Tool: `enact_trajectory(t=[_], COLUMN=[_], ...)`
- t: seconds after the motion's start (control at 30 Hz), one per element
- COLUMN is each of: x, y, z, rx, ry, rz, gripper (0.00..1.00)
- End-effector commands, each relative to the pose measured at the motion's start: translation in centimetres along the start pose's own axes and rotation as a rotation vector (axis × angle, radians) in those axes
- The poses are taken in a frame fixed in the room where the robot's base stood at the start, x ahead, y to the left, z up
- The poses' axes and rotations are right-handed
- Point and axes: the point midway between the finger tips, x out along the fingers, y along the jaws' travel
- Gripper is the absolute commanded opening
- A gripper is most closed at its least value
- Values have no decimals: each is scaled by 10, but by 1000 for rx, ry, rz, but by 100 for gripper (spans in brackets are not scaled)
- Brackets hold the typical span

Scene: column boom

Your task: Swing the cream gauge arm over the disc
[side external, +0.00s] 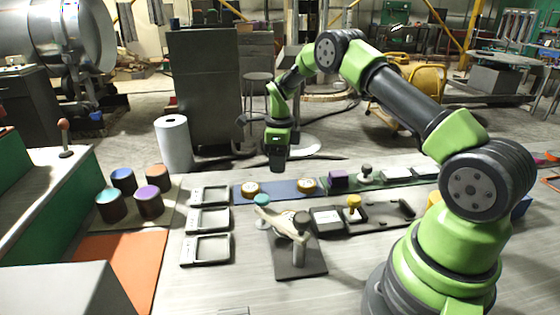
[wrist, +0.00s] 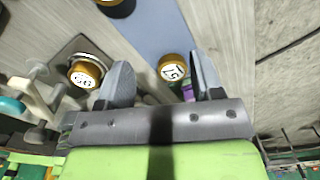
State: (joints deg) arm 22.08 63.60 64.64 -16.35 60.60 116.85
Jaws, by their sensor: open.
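The cream gauge arm (side external: 274,218) is a bar beside an upright post with a dark knob, on a dark base plate (side external: 290,270). A teal knob (side external: 262,200) is at its far left end. In the wrist view, pale bars (wrist: 35,95) and a teal knob (wrist: 12,106) show at the left edge. A gold-sided disc with a numbered white face (wrist: 85,72) lies on a grey plate there; I cannot tell whether it is the task's disc. My gripper (side external: 277,168) is open and empty, above and behind the gauge.
Two gold discs (side external: 250,188) (side external: 307,185) lie on a blue strip (side external: 278,189) behind the gauge. Three grey trays (side external: 206,249) stand left. Several dark cylinders (side external: 149,205) stand far left.

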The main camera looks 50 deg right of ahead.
Motion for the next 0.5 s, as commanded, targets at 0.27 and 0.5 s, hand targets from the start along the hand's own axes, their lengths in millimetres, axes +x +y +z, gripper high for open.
enact_trajectory(t=[0.27,0.5], x=[9,7], y=[0,5], z=[0,4], rx=[0,-16], ry=[-1,3], rz=[-1,-1], gripper=[60,37])
